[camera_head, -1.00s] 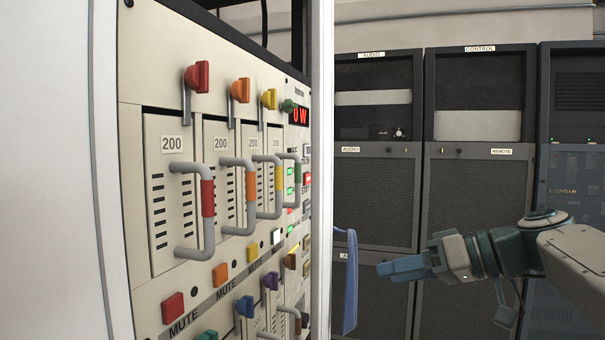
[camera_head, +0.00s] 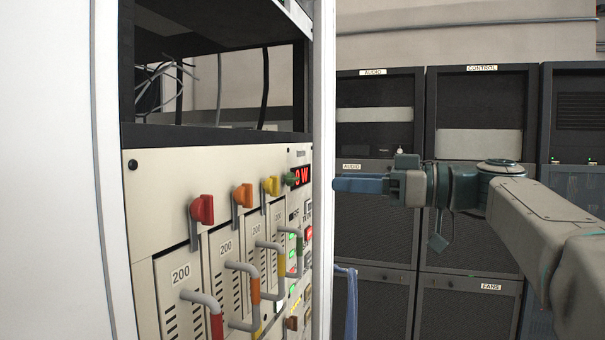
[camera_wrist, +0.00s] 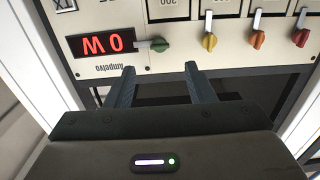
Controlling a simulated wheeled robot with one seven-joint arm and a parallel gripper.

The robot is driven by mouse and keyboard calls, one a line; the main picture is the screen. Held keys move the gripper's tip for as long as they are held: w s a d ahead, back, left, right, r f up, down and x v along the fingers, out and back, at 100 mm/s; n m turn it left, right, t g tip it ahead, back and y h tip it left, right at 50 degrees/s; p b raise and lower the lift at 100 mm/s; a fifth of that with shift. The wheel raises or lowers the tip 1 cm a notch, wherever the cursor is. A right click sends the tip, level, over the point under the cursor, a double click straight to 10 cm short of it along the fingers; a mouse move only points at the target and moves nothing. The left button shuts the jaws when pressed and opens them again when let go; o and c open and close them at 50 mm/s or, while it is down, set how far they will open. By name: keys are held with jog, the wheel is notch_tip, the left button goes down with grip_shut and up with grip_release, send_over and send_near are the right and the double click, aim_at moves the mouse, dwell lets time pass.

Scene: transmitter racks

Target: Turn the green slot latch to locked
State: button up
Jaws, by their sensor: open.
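The green latch (camera_head: 291,179) is a small knob at the top right of the rack panel, beside the red display, in the head view. In the upside-down wrist view the green latch (camera_wrist: 161,45) has its grey tab pointing sideways toward the display. My gripper (camera_head: 337,184) is just right of the rack's white edge post in the head view, at about the latch's picture height. In the wrist view my gripper (camera_wrist: 160,69) is open and empty. The latch shows just beyond the gap between its two fingers, apart from them.
Yellow (camera_head: 272,185), orange (camera_head: 243,195) and red (camera_head: 202,209) latches sit along the panel with their tabs upright, above modules with protruding handles. A white post (camera_head: 324,120) edges the rack. An open dark bay (camera_head: 215,138) with cables lies above. Cabinets stand behind.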

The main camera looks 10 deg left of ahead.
aim_at(297, 179)
jog(key=a, duration=0.2)
jog(key=a+p, duration=0.1)
jog(key=a, duration=0.2)
jog(key=a+p, duration=0.1)
jog(key=a, duration=0.2)
jog(key=shift+w+a, duration=0.2)
jog(key=shift+w, duration=0.15)
jog(key=c, duration=1)
